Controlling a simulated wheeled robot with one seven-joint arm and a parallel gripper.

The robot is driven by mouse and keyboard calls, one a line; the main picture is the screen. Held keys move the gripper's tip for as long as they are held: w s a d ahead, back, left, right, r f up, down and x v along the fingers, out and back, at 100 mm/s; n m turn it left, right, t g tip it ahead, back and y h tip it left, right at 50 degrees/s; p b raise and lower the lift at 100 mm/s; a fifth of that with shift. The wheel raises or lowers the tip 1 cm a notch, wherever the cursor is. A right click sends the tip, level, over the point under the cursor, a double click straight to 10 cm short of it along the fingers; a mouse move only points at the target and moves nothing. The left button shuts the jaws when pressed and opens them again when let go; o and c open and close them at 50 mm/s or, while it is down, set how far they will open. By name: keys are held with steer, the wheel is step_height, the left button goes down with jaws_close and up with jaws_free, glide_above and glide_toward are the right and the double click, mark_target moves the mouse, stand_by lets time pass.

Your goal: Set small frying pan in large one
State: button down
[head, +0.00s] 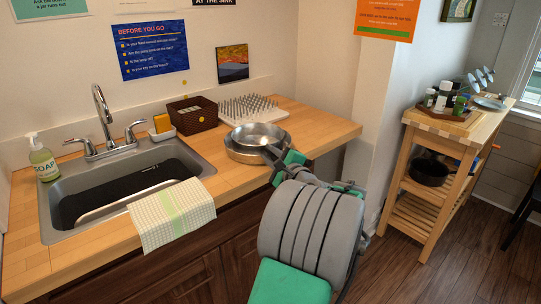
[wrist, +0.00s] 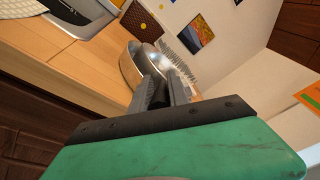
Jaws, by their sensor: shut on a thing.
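The small frying pan (head: 257,134) is silvery and shiny, and sits within or just above the rim of the large frying pan (head: 240,154) on the wooden counter. I cannot tell whether its base touches the large pan. My gripper (head: 272,156) reaches in from the front right, at the small pan's handle side. In the wrist view my gripper (wrist: 166,88) is shut on the small pan's dark handle, which is mostly hidden between the fingers. The small pan (wrist: 150,60) also shows just beyond the fingertips there.
A white spiked rack (head: 246,108) stands behind the pans, with a brown basket (head: 191,118) to its left. The sink (head: 125,185) and a draped towel (head: 172,213) lie left. The counter (head: 318,130) is clear to the right. A wooden cart (head: 437,185) stands farther right.

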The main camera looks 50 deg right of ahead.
steer(key=shift+r, duration=0.1)
steer(key=c, duration=1.3)
jaws_free()
steer(key=shift+o, duration=0.2)
steer(key=shift+s, duration=0.1)
steer(key=v, duration=1.2)
